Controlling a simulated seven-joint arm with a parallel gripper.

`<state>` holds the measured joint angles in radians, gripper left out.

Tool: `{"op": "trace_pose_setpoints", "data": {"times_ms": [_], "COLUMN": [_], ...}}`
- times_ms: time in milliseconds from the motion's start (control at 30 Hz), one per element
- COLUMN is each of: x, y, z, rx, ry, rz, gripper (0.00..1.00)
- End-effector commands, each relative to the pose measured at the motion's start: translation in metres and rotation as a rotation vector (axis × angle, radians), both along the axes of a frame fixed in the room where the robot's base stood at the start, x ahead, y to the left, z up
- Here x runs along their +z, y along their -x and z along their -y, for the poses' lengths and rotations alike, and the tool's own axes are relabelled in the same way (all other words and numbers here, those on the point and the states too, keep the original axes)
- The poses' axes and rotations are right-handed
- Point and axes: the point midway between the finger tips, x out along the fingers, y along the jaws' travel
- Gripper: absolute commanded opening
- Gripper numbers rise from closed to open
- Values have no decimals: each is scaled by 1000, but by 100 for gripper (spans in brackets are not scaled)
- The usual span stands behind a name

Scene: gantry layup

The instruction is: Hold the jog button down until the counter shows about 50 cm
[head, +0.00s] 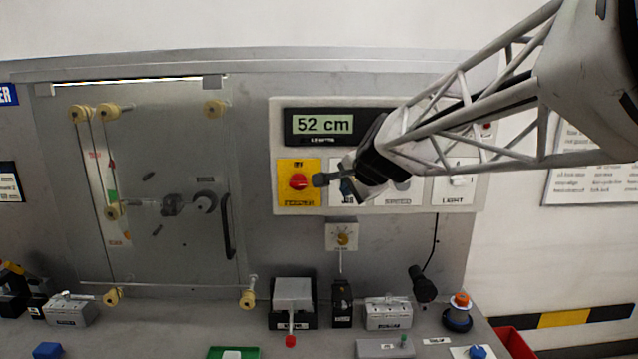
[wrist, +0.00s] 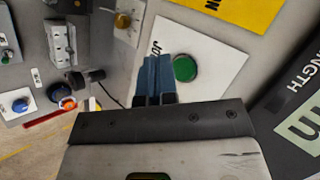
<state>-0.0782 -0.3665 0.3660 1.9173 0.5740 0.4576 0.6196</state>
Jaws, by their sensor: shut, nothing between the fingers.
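The counter (head: 323,124) on the control panel reads 52 cm. The jog button (wrist: 185,68) is a round green button on a white plate (wrist: 218,62) in the wrist view. In the head view my gripper hides it. My gripper (head: 347,188) is at the jog plate, with its blue fingers together and empty. In the wrist view the fingers (wrist: 155,75) lie just left of the green button, over the white plate. The button's face shows clear of them. I cannot tell whether the fingertips touch the plate.
A red knob on a yellow plate (head: 299,182) is just left of my gripper. A light switch (head: 459,181) is to the right. A yellow dial (head: 342,239) is below. A clear door (head: 160,190) with rollers is at the left. Several small devices stand on the bench below.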

Motion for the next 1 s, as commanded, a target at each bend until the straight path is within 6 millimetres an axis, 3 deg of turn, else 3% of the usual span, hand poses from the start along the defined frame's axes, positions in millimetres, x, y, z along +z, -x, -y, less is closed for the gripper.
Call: {"op": "trace_pose_setpoints", "data": {"times_ms": [533, 1000], "x": [0, 0], "y": [38, 42], "z": [0, 0], "rx": [0, 0], "ry": [0, 0], "rz": [0, 0], "gripper": [0, 0]}}
